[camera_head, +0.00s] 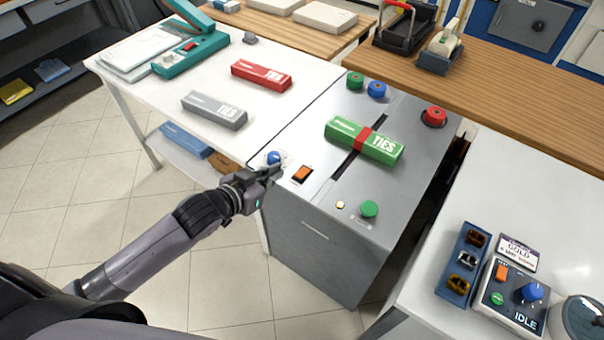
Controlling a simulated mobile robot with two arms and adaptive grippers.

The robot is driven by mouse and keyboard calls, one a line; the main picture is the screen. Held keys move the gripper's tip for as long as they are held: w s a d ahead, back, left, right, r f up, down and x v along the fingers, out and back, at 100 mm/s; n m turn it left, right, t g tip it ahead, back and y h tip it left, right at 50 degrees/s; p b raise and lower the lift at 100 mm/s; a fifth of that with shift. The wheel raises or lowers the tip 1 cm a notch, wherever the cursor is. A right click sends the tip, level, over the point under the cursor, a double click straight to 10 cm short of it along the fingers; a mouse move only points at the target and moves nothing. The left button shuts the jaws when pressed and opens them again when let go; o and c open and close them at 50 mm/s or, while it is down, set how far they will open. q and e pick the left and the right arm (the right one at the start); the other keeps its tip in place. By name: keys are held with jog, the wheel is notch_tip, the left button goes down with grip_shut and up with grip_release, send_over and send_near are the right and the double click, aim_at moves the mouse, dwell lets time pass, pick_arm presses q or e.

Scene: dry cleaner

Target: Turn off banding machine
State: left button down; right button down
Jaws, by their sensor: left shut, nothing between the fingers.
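The banding machine (322,245) is a grey cabinet in the middle of the view. A green TIES box (379,147) with a red band lies across the dark slot in its top. An orange rocker switch (302,174) and a blue knob (274,158) sit at its front left corner. A green button (369,209) is at the front right, a red button (434,116) at the back right. My left gripper (274,172) is shut and empty, close beside the blue knob and left of the orange switch. I cannot tell whether it touches the knob. My right gripper is not in view.
A white table (165,90) on the left holds a red box (261,75), a grey TIES box (214,109) and a teal device (191,53). At right, a control box (513,297) reading IDLE stands beside a blue tray (447,283). Tiled floor lies at left.

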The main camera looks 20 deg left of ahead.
pick_arm(q)
jog(key=p, duration=0.1)
send_over(302, 172)
jog(key=s, duration=0.3)
jog(key=f, duration=0.3)
jog(key=shift+w+f, duration=0.15)
jog(key=shift+w, duration=0.1)
jog(key=f, duration=0.2)
jog(key=shift+s+a+f, duration=0.1)
jog(key=shift+s+f, duration=0.2)
jog(key=shift+f, duration=0.05)
jog(key=shift+s+a+f+p, duration=0.1)
jog(key=shift+s+f+p, duration=0.15)
jog(key=shift+f, duration=0.45)
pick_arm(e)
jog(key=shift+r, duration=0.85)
pick_arm(q)
jog(key=shift+f, duration=0.1)
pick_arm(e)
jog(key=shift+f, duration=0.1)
